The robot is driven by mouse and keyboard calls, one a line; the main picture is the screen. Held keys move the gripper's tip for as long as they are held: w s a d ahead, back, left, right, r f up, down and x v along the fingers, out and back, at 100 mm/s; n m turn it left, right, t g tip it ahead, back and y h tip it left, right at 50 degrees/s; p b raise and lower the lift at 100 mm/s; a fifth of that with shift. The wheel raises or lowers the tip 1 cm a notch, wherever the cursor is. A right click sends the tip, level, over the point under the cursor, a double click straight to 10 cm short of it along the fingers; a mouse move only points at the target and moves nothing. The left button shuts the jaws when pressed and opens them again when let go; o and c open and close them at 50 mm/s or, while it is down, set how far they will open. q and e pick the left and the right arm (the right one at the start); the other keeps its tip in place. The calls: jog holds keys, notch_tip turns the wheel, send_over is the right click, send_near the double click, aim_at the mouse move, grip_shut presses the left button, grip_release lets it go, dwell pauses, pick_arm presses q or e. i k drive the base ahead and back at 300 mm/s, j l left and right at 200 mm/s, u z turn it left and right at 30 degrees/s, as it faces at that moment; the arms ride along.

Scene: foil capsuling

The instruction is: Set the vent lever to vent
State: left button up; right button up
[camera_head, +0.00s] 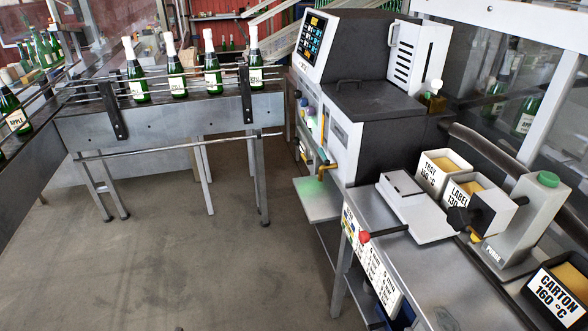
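No lever carries a readable "vent" label, so I cannot tell which is the vent lever. A yellow bent handle (325,168) is on the front of the dark machine (375,125). A black part with a yellow knob (476,237) sits below the LABEL bin (466,190), near a grey block marked PURGE (520,222) with a green cap. Neither of my grippers is in view.
A TRAY bin (432,180) and a CARTON bin (550,298) stand on the bench (440,265). A conveyor (170,118) carries several green bottles at the back left. A lit screen (310,36) tops the machine. The floor (190,260) at left is clear.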

aim_at(310, 162)
jog(key=i+l, duration=0.1)
jog(key=i, duration=0.25)
jog(key=i+j+z, duration=0.15)
jog(key=i+j, duration=1.2)
jog(key=i+l, duration=0.05)
